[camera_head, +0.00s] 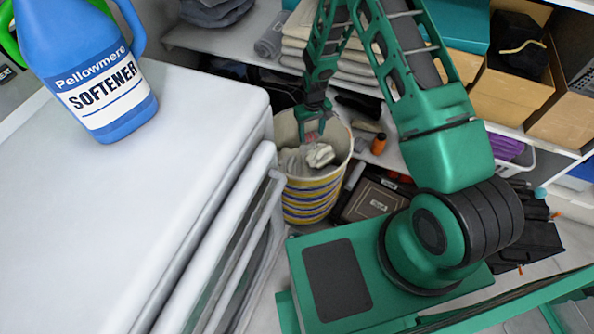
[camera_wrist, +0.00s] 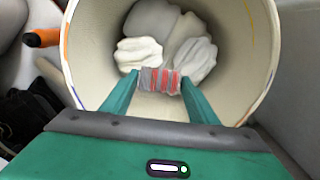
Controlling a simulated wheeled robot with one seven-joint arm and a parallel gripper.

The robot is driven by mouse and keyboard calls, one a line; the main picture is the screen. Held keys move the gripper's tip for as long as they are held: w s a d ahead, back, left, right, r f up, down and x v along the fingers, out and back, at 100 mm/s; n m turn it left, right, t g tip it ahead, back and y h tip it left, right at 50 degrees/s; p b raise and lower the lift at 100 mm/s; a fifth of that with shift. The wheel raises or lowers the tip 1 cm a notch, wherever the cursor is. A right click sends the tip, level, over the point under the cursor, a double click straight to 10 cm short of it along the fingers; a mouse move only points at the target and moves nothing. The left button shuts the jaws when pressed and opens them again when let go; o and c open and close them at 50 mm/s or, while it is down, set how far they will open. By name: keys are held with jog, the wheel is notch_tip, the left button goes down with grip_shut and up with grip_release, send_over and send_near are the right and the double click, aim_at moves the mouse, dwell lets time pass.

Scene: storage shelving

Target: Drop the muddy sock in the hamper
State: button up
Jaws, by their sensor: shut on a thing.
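The hamper (camera_head: 310,200) is a round cream basket with yellow, blue and white bands, standing beside the white cabinet. It also fills much of the wrist view (camera_wrist: 88,60). My gripper (camera_head: 313,128) points down over the hamper's open mouth. In the wrist view my gripper (camera_wrist: 160,80) is shut on a small grey and red striped cloth, which I take to be the sock (camera_wrist: 152,82). Mud on it cannot be made out. Several pale folded cloths (camera_wrist: 138,54) lie inside the hamper below it.
A blue softener jug (camera_head: 90,70) stands on the white cabinet top (camera_head: 120,190) to the left. Shelves with folded towels (camera_head: 345,65) and cardboard boxes (camera_head: 515,90) are behind. An orange-capped item (camera_head: 379,143) lies close to the hamper's right.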

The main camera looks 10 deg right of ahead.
jog(key=o, duration=1.1)
notch_tip(320, 180, up, 11)
jog(key=shift+w+f, duration=0.1)
jog(key=shift+f, duration=0.05)
